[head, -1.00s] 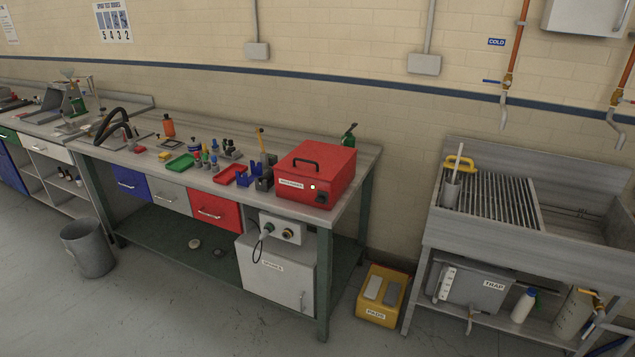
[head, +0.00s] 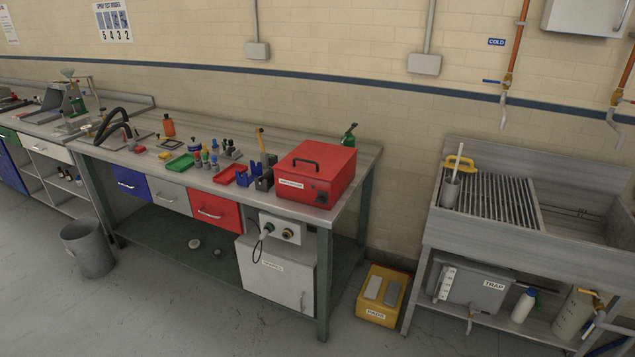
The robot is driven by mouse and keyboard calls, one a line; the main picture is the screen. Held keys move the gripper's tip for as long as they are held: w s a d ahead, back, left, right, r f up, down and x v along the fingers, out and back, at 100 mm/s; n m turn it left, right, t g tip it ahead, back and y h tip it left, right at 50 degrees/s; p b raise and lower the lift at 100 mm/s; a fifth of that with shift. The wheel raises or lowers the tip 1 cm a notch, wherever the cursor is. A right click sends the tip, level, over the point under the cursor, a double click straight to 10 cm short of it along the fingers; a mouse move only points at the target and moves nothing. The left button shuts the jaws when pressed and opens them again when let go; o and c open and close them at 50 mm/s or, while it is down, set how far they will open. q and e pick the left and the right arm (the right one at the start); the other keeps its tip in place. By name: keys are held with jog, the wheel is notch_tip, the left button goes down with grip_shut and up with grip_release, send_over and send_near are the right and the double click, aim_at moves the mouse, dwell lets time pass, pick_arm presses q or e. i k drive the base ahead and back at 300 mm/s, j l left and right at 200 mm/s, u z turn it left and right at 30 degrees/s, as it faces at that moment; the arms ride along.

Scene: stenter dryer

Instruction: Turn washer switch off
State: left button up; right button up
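A red box (head: 315,175) with a black top handle and a small white label sits at the right end of the workbench. A small dark switch (head: 321,197) is on its front face, near the right edge. Its position is too small to read. No lit lamp shows on the box. I cannot tell from the label whether this box is the washer. Neither of my grippers is in view.
The workbench (head: 350,152) holds small bottles, trays and tools left of the red box. A yellow bin (head: 372,313) stands on the floor between the bench and the steel sink (head: 590,240). A grey bucket (head: 88,250) stands at left. The front floor is clear.

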aim_at(320, 200)
jog(key=i+j+u, duration=0.25)
jog(key=u, duration=0.15)
jog(key=i+j+u, duration=0.1)
jog(key=i+u, duration=0.3)
jog(key=k, duration=0.05)
